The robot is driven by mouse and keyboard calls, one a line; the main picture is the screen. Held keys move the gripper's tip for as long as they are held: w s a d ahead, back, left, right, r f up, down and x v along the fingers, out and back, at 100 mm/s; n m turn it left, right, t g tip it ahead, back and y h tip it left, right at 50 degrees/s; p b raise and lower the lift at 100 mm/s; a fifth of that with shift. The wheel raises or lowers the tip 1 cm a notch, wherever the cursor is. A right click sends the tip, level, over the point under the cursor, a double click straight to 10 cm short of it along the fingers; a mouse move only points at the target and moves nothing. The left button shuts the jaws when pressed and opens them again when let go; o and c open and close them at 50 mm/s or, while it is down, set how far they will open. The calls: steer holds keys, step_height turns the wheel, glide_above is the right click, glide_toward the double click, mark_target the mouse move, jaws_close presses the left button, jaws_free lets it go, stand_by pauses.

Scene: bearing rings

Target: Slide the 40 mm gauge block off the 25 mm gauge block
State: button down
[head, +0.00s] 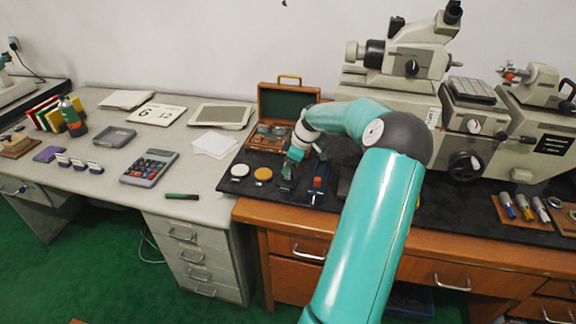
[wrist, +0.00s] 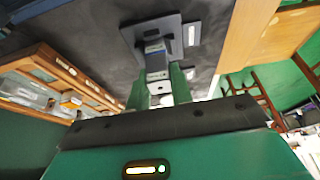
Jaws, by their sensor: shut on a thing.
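My gripper (head: 288,171) reaches down to the black mat in the head view, between the orange disc and a red-topped block. In the wrist view my gripper (wrist: 159,88) has its two green fingers shut on a pale steel gauge block (wrist: 158,68). The block's size marking is not readable. A darker band lies at its far end, over a dark square plate (wrist: 134,34). I cannot tell where one gauge block ends and the other begins. In the head view my gripper and arm hide most of the blocks.
An open wooden case (head: 286,103) stands behind my gripper. A white disc (head: 240,171) and the orange disc (head: 263,174) lie to the left. The red-topped block (head: 318,184) is close on the right. A large measuring machine (head: 475,130) fills the right side.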

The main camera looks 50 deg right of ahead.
steer(key=shift+r, duration=0.15)
steer(key=shift+r, duration=2.9)
steer(key=shift+s, duration=0.1)
